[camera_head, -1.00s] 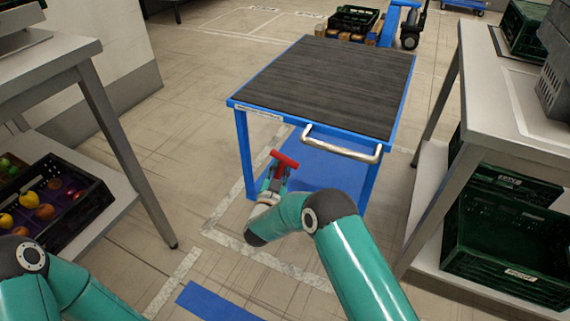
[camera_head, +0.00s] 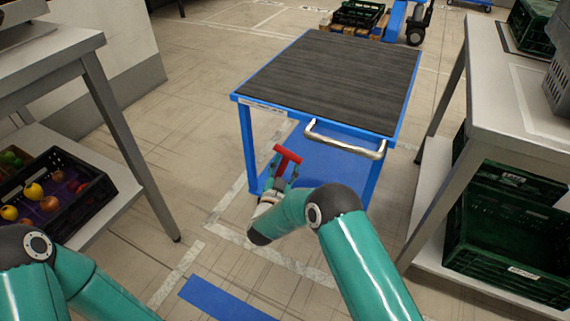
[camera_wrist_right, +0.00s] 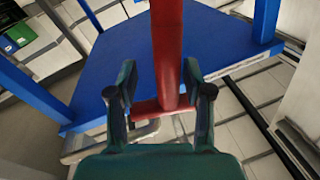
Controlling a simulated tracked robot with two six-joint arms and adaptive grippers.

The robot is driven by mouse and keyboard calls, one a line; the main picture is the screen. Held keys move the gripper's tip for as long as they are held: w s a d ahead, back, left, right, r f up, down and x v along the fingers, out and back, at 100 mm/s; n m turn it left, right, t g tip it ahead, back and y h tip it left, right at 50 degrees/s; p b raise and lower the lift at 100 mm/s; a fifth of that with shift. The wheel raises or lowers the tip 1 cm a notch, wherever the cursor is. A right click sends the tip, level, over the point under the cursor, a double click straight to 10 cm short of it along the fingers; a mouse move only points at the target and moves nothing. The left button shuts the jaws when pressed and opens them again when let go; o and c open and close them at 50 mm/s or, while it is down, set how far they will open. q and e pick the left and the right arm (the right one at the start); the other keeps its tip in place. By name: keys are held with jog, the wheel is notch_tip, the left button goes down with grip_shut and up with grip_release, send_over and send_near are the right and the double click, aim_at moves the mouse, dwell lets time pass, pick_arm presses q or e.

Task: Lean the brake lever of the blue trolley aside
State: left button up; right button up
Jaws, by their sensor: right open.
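The blue trolley (camera_head: 240,112) has a dark ribbed top, a blue lower deck and a metal push handle (camera_head: 345,143) on its near side. Its red T-shaped brake lever (camera_head: 288,155) stands at the near left side, leaning slightly. My right gripper (camera_head: 281,172) is at the lever, below its crossbar. In the right wrist view, the red lever (camera_wrist_right: 167,45) runs between the two open fingers of the gripper (camera_wrist_right: 160,78), with a gap on the left; contact on the right is unclear. My left arm shows at lower left, but its gripper is out of view.
A grey table (camera_head: 60,45) with a black fruit crate (camera_head: 100,195) below stands on the left. A worktable (camera_head: 500,125) with green crates (camera_head: 510,270) stands on the right. A blue floor strip (camera_head: 225,300) lies in front. Pallet and crate (camera_head: 357,14) are behind.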

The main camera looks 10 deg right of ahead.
jog(key=v, duration=1.1)
jog(key=shift+d+f, duration=0.1)
jog(key=d+f+m+g+h, duration=0.1)
jog(key=d+m+g+h, duration=0.1)
jog(key=d, duration=1.1)
jog(key=s+d+f+n+g+y, duration=0.2)
jog(key=s+d+f+y, duration=0.15)
jog(key=f, duration=0.35)
jog(key=s+a+f+n+g+y, duration=0.2)
jog(key=s+a+f+g+y, duration=0.2)
jog(key=s, duration=0.4)
jog(key=s+a+f+n+g+y, duration=0.3)
jog(key=s+a, duration=0.1)
jog(key=s, duration=0.5)
jog(key=s+a+f+n+g+y, duration=0.2)
jog(key=s+a+f+g+y, duration=0.25)
jog(key=s, duration=0.35)
notch_tip(320, 180, up, 36)
jog(key=s+p, duration=0.1)
jog(key=p, duration=3.4)
jog(key=shift+s+a, duration=0.2)
jog(key=shift+s, duration=0.1)
